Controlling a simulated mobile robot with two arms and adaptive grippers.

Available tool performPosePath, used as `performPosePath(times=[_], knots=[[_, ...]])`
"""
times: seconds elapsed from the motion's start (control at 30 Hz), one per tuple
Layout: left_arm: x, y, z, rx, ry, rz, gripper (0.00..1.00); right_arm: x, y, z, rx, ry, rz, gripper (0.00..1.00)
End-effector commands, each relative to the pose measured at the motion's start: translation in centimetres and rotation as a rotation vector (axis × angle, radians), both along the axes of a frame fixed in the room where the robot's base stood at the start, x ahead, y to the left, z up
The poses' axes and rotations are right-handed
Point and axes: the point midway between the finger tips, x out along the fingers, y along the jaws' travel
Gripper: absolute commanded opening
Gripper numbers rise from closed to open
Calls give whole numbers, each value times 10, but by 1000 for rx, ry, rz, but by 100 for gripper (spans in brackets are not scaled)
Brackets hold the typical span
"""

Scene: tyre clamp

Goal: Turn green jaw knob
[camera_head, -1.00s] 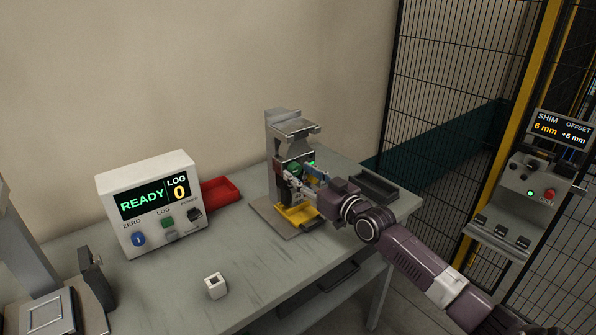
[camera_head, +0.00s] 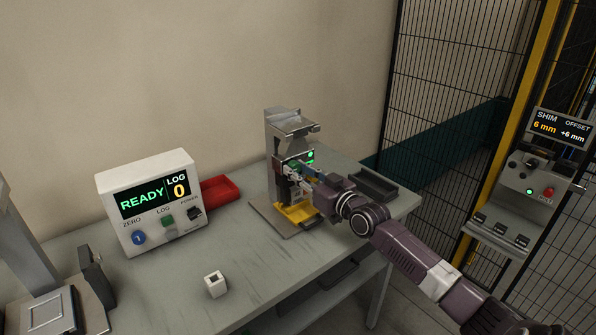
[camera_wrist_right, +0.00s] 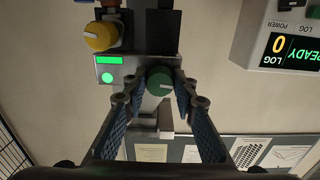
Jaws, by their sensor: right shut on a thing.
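The green jaw knob (camera_wrist_right: 160,82) is round with a pale pointer mark and sits between my right gripper's fingertips in the right wrist view. My right gripper (camera_wrist_right: 158,90) is shut on it, a blue-padded finger on each side. In the head view my right gripper (camera_head: 302,178) reaches in from the right to the front of the grey clamp stand (camera_head: 276,130), and it mostly hides the knob there. The yellow knob (camera_wrist_right: 101,36) is beside it at upper left in the wrist view. My left gripper is not in view.
A display box (camera_head: 155,205) reading READY and LOG 0 stands left of the clamp, with a red tray (camera_head: 219,191) between. A dark tray (camera_head: 375,186) is at right. A small white block (camera_head: 215,285) lies at the front. A control post (camera_head: 520,190) stands beyond the table.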

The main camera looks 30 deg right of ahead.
Motion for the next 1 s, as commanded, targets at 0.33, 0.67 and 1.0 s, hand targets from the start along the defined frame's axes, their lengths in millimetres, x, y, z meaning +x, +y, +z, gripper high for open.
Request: performPosePath(times=[0.33, 0.67, 1.0], knots=[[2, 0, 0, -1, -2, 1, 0, 0, 0, 0, 67, 5, 0, 1], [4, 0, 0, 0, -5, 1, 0, 0, 0, 0, 66, 5, 0, 43], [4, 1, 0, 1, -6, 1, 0, -5, 0, -1, 66, 6, 0, 43]])
